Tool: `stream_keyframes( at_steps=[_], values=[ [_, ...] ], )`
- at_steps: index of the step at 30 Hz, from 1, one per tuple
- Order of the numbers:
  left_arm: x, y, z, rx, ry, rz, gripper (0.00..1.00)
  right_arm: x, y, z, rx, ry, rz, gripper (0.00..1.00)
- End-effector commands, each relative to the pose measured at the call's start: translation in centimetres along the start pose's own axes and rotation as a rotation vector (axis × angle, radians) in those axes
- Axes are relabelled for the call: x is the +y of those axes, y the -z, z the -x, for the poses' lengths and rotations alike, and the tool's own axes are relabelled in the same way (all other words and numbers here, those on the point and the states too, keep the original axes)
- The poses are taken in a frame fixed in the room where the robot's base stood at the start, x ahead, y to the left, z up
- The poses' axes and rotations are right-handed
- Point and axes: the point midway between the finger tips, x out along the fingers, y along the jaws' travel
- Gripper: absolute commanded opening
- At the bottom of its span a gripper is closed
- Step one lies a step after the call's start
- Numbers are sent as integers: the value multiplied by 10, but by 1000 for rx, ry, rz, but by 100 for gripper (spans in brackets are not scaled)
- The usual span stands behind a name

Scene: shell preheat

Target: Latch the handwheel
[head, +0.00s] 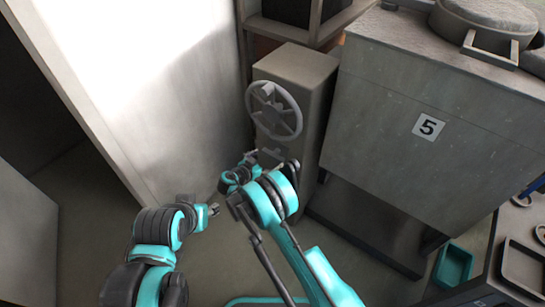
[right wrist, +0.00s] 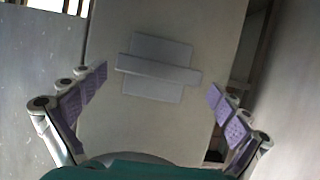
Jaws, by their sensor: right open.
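The grey spoked handwheel (head: 289,119) stands on the front of a grey box-shaped cabinet (head: 312,75) in the head view. In the right wrist view a grey latch plate with a horizontal bar (right wrist: 155,70) lies on a pale face, ahead of and between my fingers. My right gripper (head: 254,158) is just below the wheel in the head view. In the right wrist view its purple-padded fingers (right wrist: 160,98) are spread, with nothing between the pads. My left gripper (head: 209,211) hangs lower left, away from the wheel; its jaw opening is too small to judge.
A large grey unit marked 5 (head: 428,127) stands right of the cabinet, with a round lidded vessel (head: 490,12) on top. A pale wall panel (head: 185,90) is at left. A teal bin (head: 454,265) and a dark-topped bench (head: 500,260) are at lower right.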

Motion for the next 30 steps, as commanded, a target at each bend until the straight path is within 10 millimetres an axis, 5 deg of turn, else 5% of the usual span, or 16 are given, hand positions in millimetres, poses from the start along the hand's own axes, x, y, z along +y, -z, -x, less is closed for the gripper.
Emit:
stream_keyframes(
  at_steps=[6,12,30],
  values=[
    [0,0,0,0,0,0,40,-1,0,50,0,3,2,100],
    [0,0,0,0,0,0,40,0,0,76,0,1,0,100],
    [0,0,0,0,0,0,40,0,0,81,0,0,0,100]
  ],
)
